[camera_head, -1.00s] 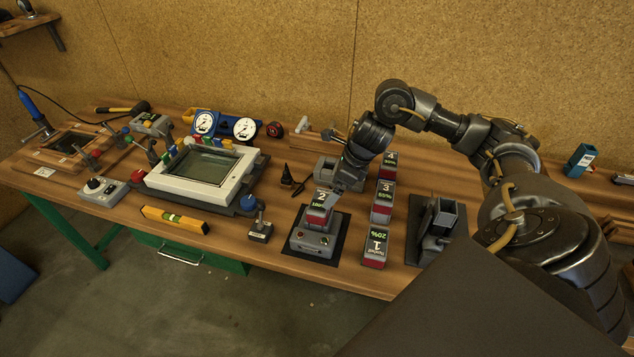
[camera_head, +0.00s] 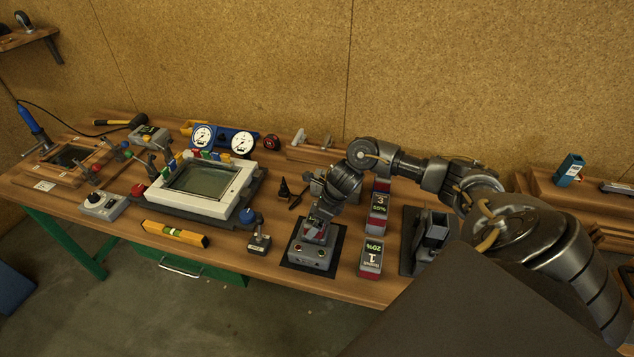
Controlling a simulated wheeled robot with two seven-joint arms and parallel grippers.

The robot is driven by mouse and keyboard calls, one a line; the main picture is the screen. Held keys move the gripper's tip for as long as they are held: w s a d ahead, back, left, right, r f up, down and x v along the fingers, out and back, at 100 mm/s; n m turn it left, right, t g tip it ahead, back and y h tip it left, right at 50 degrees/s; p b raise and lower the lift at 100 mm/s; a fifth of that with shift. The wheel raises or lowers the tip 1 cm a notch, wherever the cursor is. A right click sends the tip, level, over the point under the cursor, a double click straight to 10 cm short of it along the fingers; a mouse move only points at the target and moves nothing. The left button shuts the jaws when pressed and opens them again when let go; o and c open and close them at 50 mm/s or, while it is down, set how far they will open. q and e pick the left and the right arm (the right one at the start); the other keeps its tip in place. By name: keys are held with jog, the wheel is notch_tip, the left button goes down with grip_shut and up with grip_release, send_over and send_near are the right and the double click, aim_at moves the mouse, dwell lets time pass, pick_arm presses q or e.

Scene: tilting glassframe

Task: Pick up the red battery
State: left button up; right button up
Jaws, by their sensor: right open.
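A red and grey battery (camera_head: 315,235) sits in the grey charger (camera_head: 310,256) on a dark mat, and its top is mostly hidden by my right gripper. My right gripper (camera_head: 322,217) is open, pointing down at the upper part of this battery. I cannot tell whether the fingers touch it. A second red and grey battery, marked 1 and 20% (camera_head: 371,258), stands on the bench to the right. A battery marked 3 (camera_head: 377,212) stands behind it. Another battery (camera_head: 382,187) behind that is mostly hidden by my right arm. My left gripper is not in view.
A dark grey holder (camera_head: 433,235) stands right of the batteries. A small joystick box (camera_head: 259,241) is left of the charger, near a white-framed screen (camera_head: 208,185). A yellow level (camera_head: 175,234) lies near the front edge. Bare bench shows around battery 1.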

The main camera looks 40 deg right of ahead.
jog(key=c, duration=0.7)
jog(key=shift+r, duration=0.1)
jog(key=shift+w+r, duration=0.1)
jog(key=shift+r, duration=0.25)
notch_tip(320, 180, up, 8)
jog(key=shift+r+b, duration=0.25)
jog(key=shift+b, duration=1)
jog(key=shift+r, duration=0.35)
